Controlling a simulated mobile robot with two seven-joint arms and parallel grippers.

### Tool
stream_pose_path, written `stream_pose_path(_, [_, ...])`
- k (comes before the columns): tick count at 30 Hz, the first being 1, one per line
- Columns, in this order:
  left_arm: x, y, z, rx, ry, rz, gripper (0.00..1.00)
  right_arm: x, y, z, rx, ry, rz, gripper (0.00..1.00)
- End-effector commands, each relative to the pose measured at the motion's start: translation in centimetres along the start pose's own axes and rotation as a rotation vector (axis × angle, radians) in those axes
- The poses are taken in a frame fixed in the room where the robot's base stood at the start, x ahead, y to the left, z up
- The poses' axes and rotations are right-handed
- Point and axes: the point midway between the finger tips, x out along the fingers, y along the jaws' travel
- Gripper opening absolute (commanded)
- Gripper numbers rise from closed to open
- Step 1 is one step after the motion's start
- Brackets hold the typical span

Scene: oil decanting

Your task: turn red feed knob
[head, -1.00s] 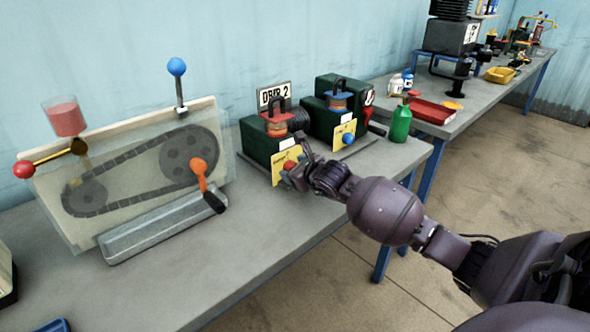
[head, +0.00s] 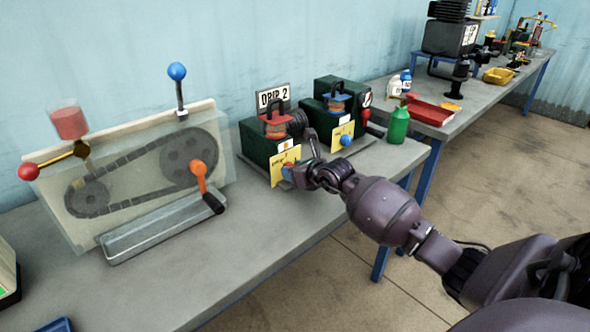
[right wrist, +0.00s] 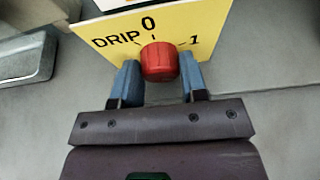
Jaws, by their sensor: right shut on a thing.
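The red feed knob (right wrist: 160,62) sits on a yellow plate (right wrist: 205,28) marked DRIP, 0 and 1 in the right wrist view. My right gripper (right wrist: 159,82) has its two blue-grey fingers on either side of the knob and is shut on it. In the head view my right gripper (head: 290,172) is at the front of the left green drip unit (head: 258,144), by its yellow plate (head: 279,165). The knob is largely hidden there. My left gripper is not in view.
A second green unit (head: 319,119) with a blue knob (head: 346,140) stands to the right, near a green bottle (head: 398,126). A chain-drive panel (head: 130,165) with an orange crank (head: 200,178) stands to the left. The bench front (head: 220,270) is clear.

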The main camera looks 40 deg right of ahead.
Motion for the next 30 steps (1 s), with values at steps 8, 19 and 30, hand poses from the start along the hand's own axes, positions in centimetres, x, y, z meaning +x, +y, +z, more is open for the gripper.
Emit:
stream_pose_path(8, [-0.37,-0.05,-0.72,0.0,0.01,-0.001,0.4,-0.07,-0.12,0.11,0.168,0.0,0.069,0.16])
stream_pose_path(19, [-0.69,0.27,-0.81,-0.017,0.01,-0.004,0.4,0.0,-0.18,-0.1,0.27,0.002,0.112,0.16])
stream_pose_path(30, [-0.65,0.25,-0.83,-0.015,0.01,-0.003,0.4,0.03,-0.17,-0.2,0.278,0.003,0.115,0.16])
